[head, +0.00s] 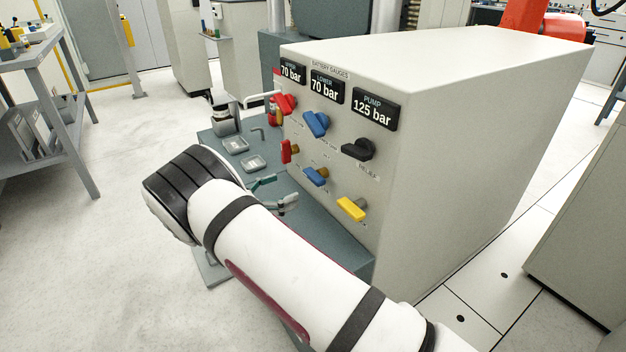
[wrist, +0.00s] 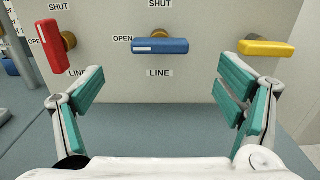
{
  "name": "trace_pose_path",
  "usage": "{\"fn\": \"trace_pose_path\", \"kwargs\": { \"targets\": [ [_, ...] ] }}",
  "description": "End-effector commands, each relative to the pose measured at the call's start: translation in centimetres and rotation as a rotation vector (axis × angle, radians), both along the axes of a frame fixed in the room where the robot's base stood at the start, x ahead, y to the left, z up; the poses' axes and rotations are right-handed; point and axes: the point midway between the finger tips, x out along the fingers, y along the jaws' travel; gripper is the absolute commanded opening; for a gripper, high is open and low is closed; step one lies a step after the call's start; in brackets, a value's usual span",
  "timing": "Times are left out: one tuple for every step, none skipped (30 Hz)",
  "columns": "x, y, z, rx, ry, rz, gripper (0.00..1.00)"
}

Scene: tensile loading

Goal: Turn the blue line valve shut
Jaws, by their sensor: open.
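The blue line valve (wrist: 160,46) is on the pale panel ahead, centred in the wrist view. Its handle lies level, its white-marked end toward the OPEN label (wrist: 123,38) on the left. A SHUT label (wrist: 160,3) is above it and a LINE label below. In the head view the blue line valve (head: 316,176) is in the lower row, between a red and a yellow handle. My gripper (wrist: 162,90) is open and empty, its teal fingers spread either side below the handle, apart from it. In the head view my gripper (head: 275,192) shows partly behind my arm.
A red handle (wrist: 54,46) stands nearly upright at left, close to the left finger; a yellow handle (wrist: 266,48) lies level at right, close to the right finger. Above are another blue knob (head: 316,124) and a black knob (head: 358,149). Small trays (head: 253,163) lie on the bench.

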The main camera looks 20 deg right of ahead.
Motion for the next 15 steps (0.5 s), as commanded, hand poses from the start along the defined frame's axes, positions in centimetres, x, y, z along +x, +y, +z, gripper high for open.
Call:
{"fn": "trace_pose_path", "kwargs": {
  "targets": [
    [0.3, -1.1, 0.0, 0.0, -0.001, -0.003, 0.87],
    [0.5, -1.7, 0.0, 0.001, -0.001, -0.003, 0.87],
    [0.7, -2.5, -0.1, 0.0, -0.001, -0.004, 0.87],
    [0.9, -3.0, -0.1, 0.001, 0.0, -0.004, 0.87],
    [1.1, -3.6, -0.1, 0.001, -0.001, -0.003, 0.87],
    [1.4, -4.4, -0.1, 0.001, 0.0, -0.003, 0.87],
    [1.5, -4.9, -0.1, 0.001, 0.0, -0.003, 0.87],
    [1.7, -5.4, -0.1, 0.001, -0.001, -0.004, 0.87],
    [1.9, -6.1, -0.1, 0.001, -0.001, -0.003, 0.87],
    [2.1, -6.6, -0.1, 0.001, -0.001, -0.002, 0.87],
    [2.2, -7.0, -0.1, 0.001, -0.001, -0.002, 0.87],
    [2.4, -7.6, -0.1, 0.002, -0.002, -0.003, 0.87],
    [2.5, -7.9, -0.1, 0.002, -0.002, -0.003, 0.87],
    [2.6, -8.3, -0.1, 0.001, -0.001, -0.003, 0.87],
    [2.8, -8.6, -0.1, 0.001, -0.001, -0.001, 0.87]
  ]
}}
